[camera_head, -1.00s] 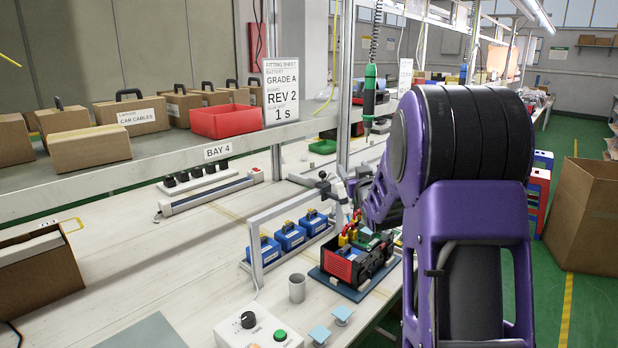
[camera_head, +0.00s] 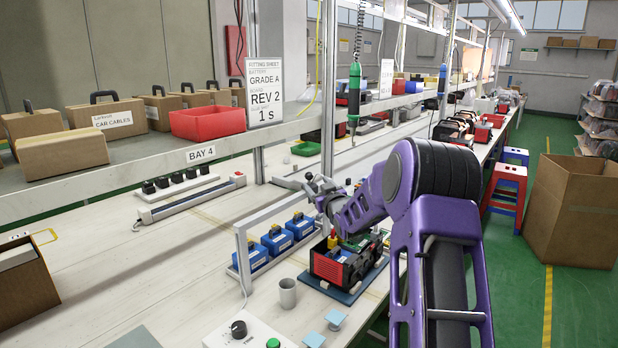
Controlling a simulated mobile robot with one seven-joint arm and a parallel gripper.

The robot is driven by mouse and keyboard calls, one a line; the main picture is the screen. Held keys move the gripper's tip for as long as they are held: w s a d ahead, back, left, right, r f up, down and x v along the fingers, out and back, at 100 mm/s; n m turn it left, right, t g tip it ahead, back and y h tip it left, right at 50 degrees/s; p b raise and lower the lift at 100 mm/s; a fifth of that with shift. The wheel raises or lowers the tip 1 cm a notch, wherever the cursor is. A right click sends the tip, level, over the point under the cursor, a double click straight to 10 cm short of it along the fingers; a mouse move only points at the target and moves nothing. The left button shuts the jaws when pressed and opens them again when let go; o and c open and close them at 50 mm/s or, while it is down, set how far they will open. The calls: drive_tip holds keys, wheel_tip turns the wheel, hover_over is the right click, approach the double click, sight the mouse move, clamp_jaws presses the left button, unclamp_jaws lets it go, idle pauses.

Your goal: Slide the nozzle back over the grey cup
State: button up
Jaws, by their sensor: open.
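The grey cup (camera_head: 287,292) stands upright on the bench, in front of the near post of a white frame (camera_head: 241,252). The frame's top bar runs away from that post, above a row of blue batteries (camera_head: 276,240), towards my gripper. My gripper (camera_head: 316,186) is open at the far end of this bar. It is small in view, and I cannot tell whether it touches anything. I cannot make out the nozzle clearly; grey and dark parts crowd together around my gripper. A red and black case (camera_head: 330,268) with a green board sits on a blue mat below my arm.
A control box (camera_head: 240,330) with a black knob and green button stands near the front. A green tool (camera_head: 354,90) hangs behind the gripper. The shelf edge (camera_head: 130,160) runs along the left.

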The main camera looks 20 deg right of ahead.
sight(310, 177)
drive_tip(key=w, duration=0.7)
drive_tip(key=shift+w, duration=0.35)
clamp_jaws()
idle(1.1)
